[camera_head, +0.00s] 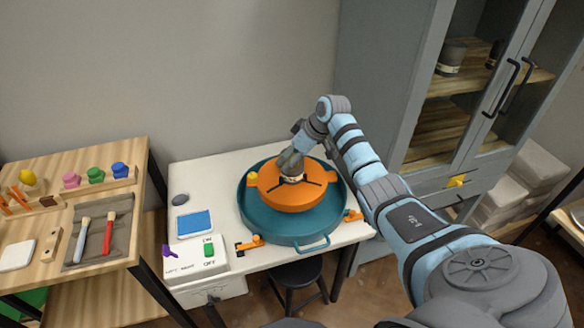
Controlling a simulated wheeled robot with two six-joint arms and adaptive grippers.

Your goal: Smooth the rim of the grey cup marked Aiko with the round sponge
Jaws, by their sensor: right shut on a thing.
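The turquoise splash basin (262,222) holds an orange wheel head (290,201) on the white table. A small grey cup with a pale label band (292,179) is at the middle of the wheel head. The name on its label is too small to read. My right gripper (289,161) reaches down from above and is shut on the cup, hiding its rim and upper part. Whether the cup rests fully on the wheel head cannot be told. A grey rounded piece (180,199) lies at the table's left; I cannot tell whether it is the round sponge. My left gripper is out of view.
A blue rectangular piece (194,222) and an ON/OFF switch box (197,258) are left of the basin. A wooden bench (75,180) with brushes and coloured knobs stands farther left. A grey cabinet (395,75) with dark handles stands at right. A black stool (298,273) is in front.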

